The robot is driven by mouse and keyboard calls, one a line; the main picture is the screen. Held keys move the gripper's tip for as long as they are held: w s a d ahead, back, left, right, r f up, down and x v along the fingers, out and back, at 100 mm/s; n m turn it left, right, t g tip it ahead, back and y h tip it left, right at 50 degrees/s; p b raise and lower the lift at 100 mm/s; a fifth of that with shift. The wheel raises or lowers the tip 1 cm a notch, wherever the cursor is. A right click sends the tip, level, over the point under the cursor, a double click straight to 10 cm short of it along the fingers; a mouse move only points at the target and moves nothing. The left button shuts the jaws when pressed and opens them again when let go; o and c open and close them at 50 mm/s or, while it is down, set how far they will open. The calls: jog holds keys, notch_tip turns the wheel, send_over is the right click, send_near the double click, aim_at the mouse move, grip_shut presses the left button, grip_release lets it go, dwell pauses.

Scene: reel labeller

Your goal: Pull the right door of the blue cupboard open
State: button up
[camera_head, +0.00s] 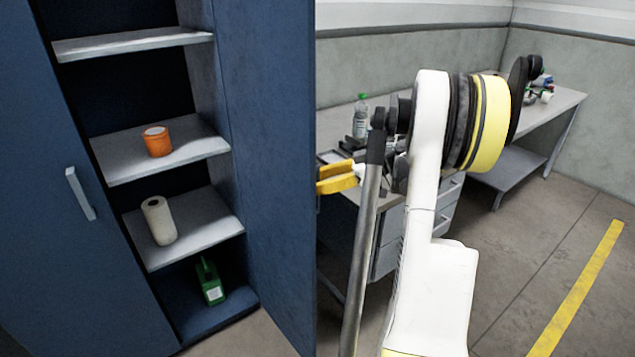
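The blue cupboard (222,318) stands at the left. Its right door (275,150) is swung wide open, with its inner face towards the view. Its outer face and any handle there are hidden. The left door (70,240) is shut and has a pale bar handle (80,193). My gripper (330,180) shows yellow fingers just right of the right door's free edge, on its outer side. The fingertips reach the door's edge in the picture; whether they touch it or hold a handle is hidden, and their opening is unclear.
Shelves inside hold an orange roll (157,141), a white roll (159,220) and a green container (210,282). A grey workbench (560,100) with drawers and a bottle (361,117) stands behind my arm. Open floor with a yellow line (580,290) lies at the right.

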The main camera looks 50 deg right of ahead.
jog(key=v, duration=1.2)
dwell(0.4)
